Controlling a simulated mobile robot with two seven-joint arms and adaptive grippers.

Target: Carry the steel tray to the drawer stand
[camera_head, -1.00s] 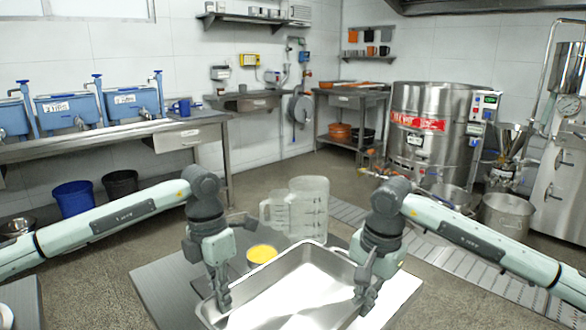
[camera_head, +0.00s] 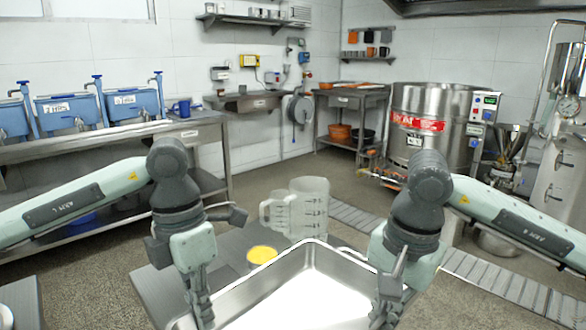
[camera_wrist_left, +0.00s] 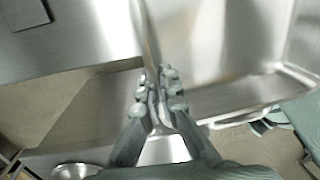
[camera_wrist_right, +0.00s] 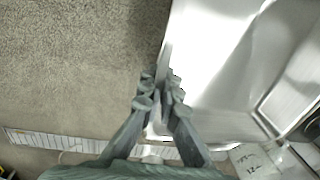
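The steel tray (camera_head: 310,300) is a shiny, shallow, empty pan at the bottom of the head view. My left gripper (camera_head: 203,318) is shut on its left rim; the left wrist view shows the rim between the fingers (camera_wrist_left: 163,90). My right gripper (camera_head: 388,300) is shut on its right rim; the right wrist view shows the fingers (camera_wrist_right: 163,92) closed around that edge. The tray looks raised, but its gap above the table is hidden. Several pieces of furniture have drawers: the left bench (camera_head: 190,137), a wall shelf (camera_head: 250,103) and a back table (camera_head: 350,102); I cannot tell which is the drawer stand.
A steel table (camera_head: 165,292) lies under and beside the tray. A yellow-filled cup (camera_head: 261,256) and clear measuring jugs (camera_head: 310,205) stand just beyond the tray. A large steel vessel (camera_head: 430,130) stands at the back right. Open floor (camera_head: 262,180) lies between the table and back wall.

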